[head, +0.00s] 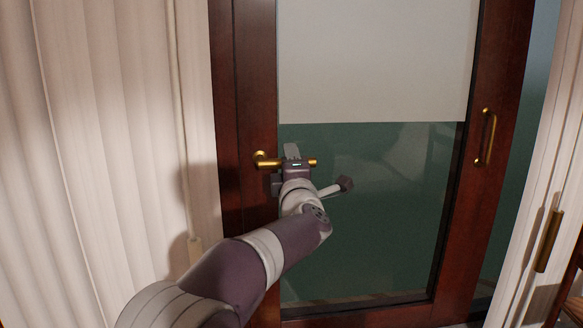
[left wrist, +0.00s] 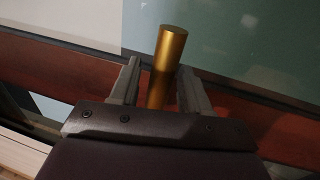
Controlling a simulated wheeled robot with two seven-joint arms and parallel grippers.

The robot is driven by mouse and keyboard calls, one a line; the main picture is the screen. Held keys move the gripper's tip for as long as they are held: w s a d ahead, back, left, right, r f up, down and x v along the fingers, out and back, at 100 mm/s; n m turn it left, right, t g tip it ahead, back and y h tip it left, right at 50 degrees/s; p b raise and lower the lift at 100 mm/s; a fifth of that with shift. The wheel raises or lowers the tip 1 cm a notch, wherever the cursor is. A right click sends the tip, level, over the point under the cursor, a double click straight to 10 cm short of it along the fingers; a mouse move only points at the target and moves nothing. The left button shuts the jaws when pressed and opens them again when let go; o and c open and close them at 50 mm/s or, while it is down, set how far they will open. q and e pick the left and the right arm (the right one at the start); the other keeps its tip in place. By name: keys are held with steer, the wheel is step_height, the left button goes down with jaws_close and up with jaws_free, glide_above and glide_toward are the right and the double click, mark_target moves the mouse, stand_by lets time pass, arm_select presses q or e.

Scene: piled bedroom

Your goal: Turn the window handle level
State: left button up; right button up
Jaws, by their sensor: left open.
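The brass window handle (head: 265,160) is on the left stile of the dark red-brown wooden window frame. Its lever lies about level in the head view, pointing right, with its end (head: 312,162) showing past my gripper. My left gripper (head: 292,152) is at the lever and hides its middle. In the left wrist view the handle's gold bar (left wrist: 167,68) stands between the two open fingers of my left gripper (left wrist: 156,88). Gaps show on both sides of the bar, wider on the right in part. My right gripper is not in view.
A pale blind (head: 375,60) covers the upper glass. A second brass handle (head: 487,138) is on the right stile. Pale curtains (head: 90,150) hang at the left. A pale panel with a brass pull (head: 548,240) stands at the right.

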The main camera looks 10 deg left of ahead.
arm_select(q)
steer(key=shift+s+d+f, duration=0.15)
steer(key=shift+s, duration=0.2)
steer(key=b+v, duration=0.4)
steer(key=v, duration=0.8)
